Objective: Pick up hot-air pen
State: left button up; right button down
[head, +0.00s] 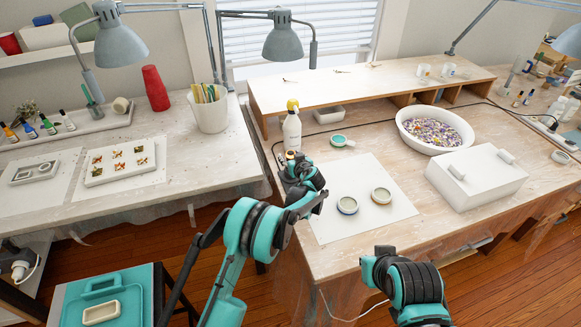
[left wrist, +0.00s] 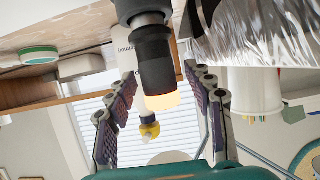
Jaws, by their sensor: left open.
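The hot-air pen shows in the left wrist view as a dark cylinder (left wrist: 155,62) with a glowing pale-orange end. In the head view only a small part of it (head: 290,156) shows, just beyond my left gripper (head: 291,168), which hides the rest. In the left wrist view my left gripper (left wrist: 161,76) is open. Its two ribbed fingers stand on either side of the pen, with visible gaps; I cannot tell how deep the pen lies between them. My right gripper is not in view; only parts of my right arm show at the lower right.
A yellow-topped bottle (head: 292,132) stands close behind the pen. A bowl of coloured bits (head: 405,133) and a white box (head: 477,186) stand farther right. A dark cable runs along the table.

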pick_arm(q)
jog(key=shift+r, duration=0.15)
jog(key=shift+c, duration=0.3)
grip_shut()
